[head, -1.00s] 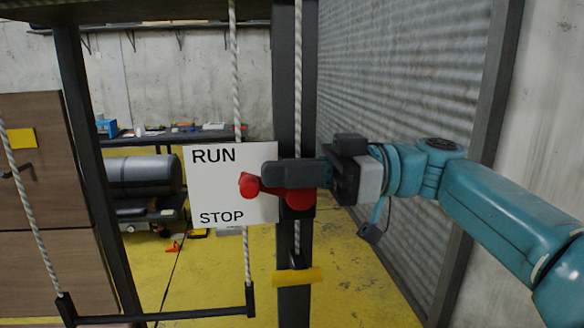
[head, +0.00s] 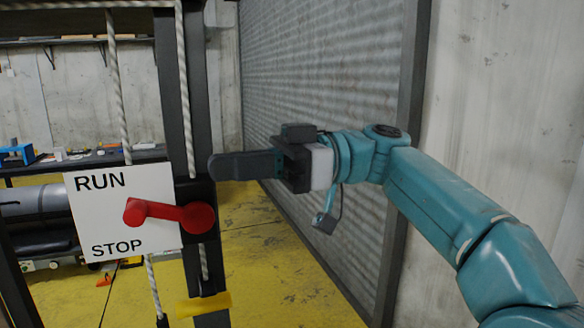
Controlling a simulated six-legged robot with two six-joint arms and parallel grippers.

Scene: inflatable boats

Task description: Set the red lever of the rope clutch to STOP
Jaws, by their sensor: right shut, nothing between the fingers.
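The red lever (head: 160,210) of the rope clutch points left from its round hub (head: 198,218) on the dark post, nearly level and tilted slightly up at the knob. Its knob (head: 133,211) lies in front of the white sign (head: 100,215), between the words RUN above and STOP below, a little nearer STOP. My right gripper (head: 222,166) is shut and empty, its fingers pointing left. In the picture it is above and right of the hub, apart from the lever. My left gripper is not in view.
Ropes (head: 118,90) hang by the dark post (head: 172,90). A yellow piece (head: 203,305) crosses the post below the lever. A shelf with tools stands behind at left. A corrugated shutter (head: 310,90) is behind my right arm. Open yellow floor lies right of the post.

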